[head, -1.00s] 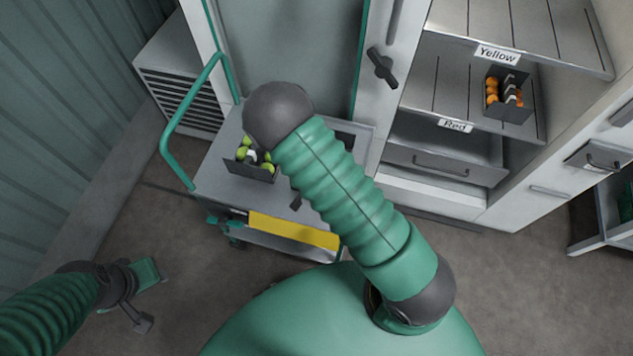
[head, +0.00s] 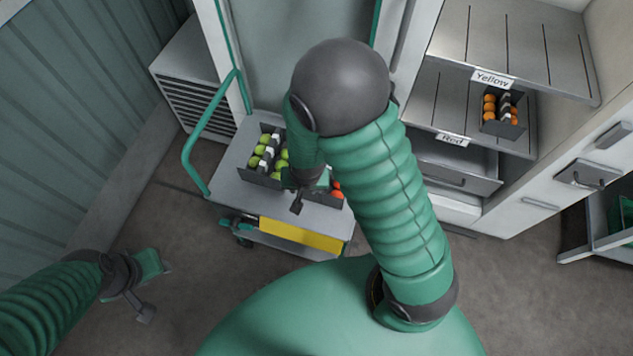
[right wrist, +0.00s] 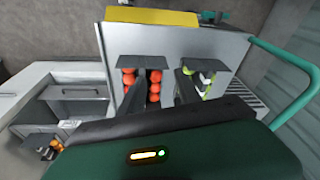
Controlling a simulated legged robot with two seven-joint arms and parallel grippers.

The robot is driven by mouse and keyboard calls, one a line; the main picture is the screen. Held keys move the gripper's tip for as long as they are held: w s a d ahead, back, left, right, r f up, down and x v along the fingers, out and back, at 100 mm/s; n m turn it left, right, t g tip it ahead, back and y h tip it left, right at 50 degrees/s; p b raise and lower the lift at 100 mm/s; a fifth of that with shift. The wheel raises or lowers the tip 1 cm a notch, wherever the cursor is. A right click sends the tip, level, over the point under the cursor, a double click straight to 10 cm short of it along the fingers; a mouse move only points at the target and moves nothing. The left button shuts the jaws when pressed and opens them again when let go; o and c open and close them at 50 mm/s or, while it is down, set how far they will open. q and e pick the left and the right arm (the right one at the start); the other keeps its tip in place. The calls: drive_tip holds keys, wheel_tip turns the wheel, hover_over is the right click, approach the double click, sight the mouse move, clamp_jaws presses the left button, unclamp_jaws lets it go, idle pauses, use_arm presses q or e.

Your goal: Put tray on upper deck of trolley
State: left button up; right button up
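The trolley's upper deck (head: 232,182) is grey and carries two dark trays. The tray of green tomatoes (head: 262,179) stands on the left; it also shows in the right wrist view (right wrist: 211,59). A tray of red tomatoes stands on the right, mostly hidden by my right arm in the head view; its dark end wall (right wrist: 143,61) shows in the right wrist view. My right gripper (head: 308,200) is low over the deck between these trays. Its dark fingers look spread apart (right wrist: 160,92), with no tray clearly clamped. My left gripper (head: 155,290) is open and empty over the floor.
A tray of orange tomatoes (head: 500,128) stands on the shelf (head: 455,105) at the right, near the labels "Yellow" (head: 492,79) and "Red" (head: 453,140). The trolley's green handle (head: 205,130) rises at its left. A vented grey unit (head: 195,90) stands behind. The floor in front is clear.

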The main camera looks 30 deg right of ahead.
drive_tip(key=s+r+n, duration=0.6)
drive_tip(key=r, duration=0.6)
drive_tip(key=shift+d+y, duration=0.25)
drive_tip(key=shift+y, duration=0.15)
drive_tip(key=shift+w, duration=0.1)
drive_tip(key=shift+c, duration=0.3)
